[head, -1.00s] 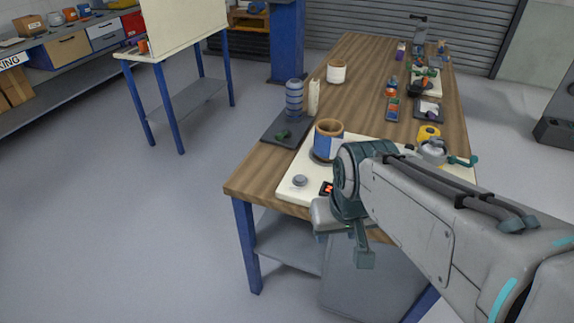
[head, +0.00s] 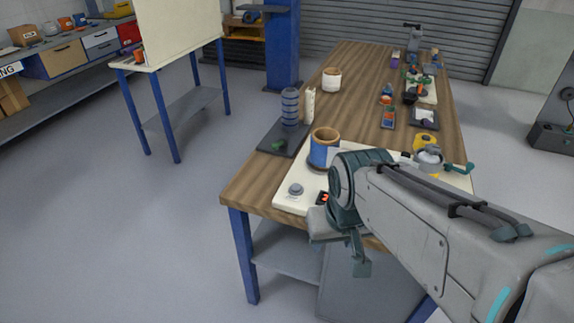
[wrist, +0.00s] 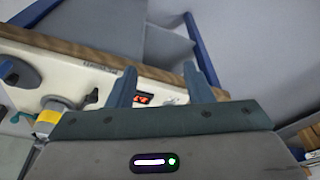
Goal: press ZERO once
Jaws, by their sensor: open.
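A cream panel (head: 285,207) lies on the near end of the wooden table. A round grey button (head: 296,190) sits at its near left corner; no ZERO lettering is readable. A small display with red-orange digits (head: 323,197) is right of the button, partly covered by my arm; it also shows in the wrist view (wrist: 143,99). My gripper (wrist: 160,82) is open and empty, its two blue-grey fingers either side of the display in the wrist view. In the head view my gripper (head: 358,262) hangs at the table's near edge, right of the button, apparently not touching it.
A metal crank device (head: 430,160) is at the right. A dark tray (head: 275,140) with a striped bottle (head: 290,107) lies behind left.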

